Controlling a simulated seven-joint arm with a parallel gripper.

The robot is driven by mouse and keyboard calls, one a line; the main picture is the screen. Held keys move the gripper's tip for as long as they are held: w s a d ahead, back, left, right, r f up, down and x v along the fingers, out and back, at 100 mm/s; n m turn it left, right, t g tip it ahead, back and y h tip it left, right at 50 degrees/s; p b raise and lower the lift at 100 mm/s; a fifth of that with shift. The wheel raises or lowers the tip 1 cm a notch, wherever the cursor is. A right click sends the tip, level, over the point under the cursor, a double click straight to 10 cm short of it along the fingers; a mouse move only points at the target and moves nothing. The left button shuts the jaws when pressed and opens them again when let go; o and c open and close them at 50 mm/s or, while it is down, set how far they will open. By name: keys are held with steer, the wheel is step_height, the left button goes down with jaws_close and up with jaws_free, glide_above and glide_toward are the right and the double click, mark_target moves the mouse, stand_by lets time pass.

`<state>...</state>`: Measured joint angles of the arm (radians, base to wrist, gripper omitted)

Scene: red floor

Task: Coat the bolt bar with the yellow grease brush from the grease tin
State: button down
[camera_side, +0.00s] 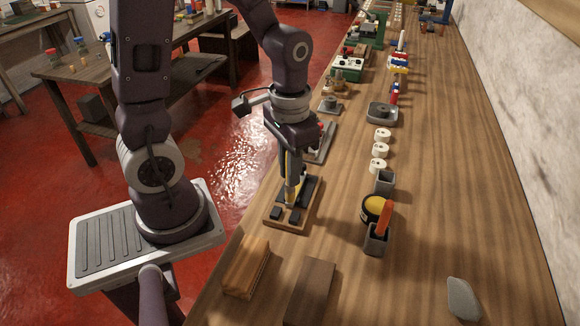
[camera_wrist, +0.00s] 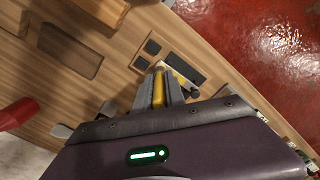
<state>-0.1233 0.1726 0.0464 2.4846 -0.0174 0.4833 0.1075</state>
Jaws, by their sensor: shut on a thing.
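My gripper (camera_side: 290,180) is shut on the yellow brush (camera_side: 288,163), which points down over a small wooden board (camera_side: 292,224) with black blocks. The wrist view shows the yellow brush handle (camera_wrist: 158,88) between the fingers. The bolt bar appears to be the slim pale piece (camera_wrist: 183,82) on the board; yellow shows along it, but I cannot tell whether this is grease. The brush tip is at or just above it; contact is unclear. The grease tin (camera_side: 374,207), dark-sided with yellow inside, stands on the bench right of the board.
A grey cup holding an orange-handled tool (camera_side: 385,218) stands in front of the tin, with another grey holder (camera_side: 384,182) behind. White rolls (camera_side: 380,150) line up farther back. Two wooden blocks (camera_side: 246,267) (camera_side: 311,291) lie nearer. The bench's right side is mostly clear.

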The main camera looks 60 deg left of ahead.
steer(key=shift+f, duration=0.4)
steer(key=shift+w, duration=0.1)
steer(key=shift+w+a+r, duration=0.1)
steer(key=shift+w+a, duration=0.35)
steer(key=shift+a, duration=0.1)
steer(key=shift+w+a, duration=0.55)
stand_by(0.5)
steer(key=shift+s+d, duration=0.55)
